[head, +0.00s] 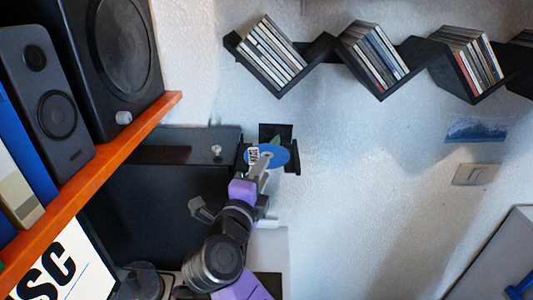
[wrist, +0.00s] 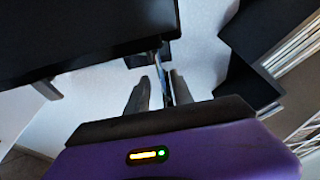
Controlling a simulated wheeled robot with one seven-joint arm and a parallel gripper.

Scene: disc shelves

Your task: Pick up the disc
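A blue disc (head: 276,156) with a white label patch stands in a small dark holder (head: 292,156) on the white wall, left of centre in the head view. My gripper (head: 262,170) reaches up to the disc's lower left part. In the wrist view the disc (wrist: 164,78) appears nearly edge-on, as a thin strip between the two grey fingers of my gripper (wrist: 161,84). The fingers look apart, one on each side of the disc, with a gap visible on the left side. Contact at the right finger is hard to tell.
A black cabinet (head: 170,205) stands just left of my gripper. A zigzag black shelf (head: 318,48) with several rows of cases runs along the wall above right. An orange shelf (head: 110,160) with speakers is at left. Bare wall lies right of the disc.

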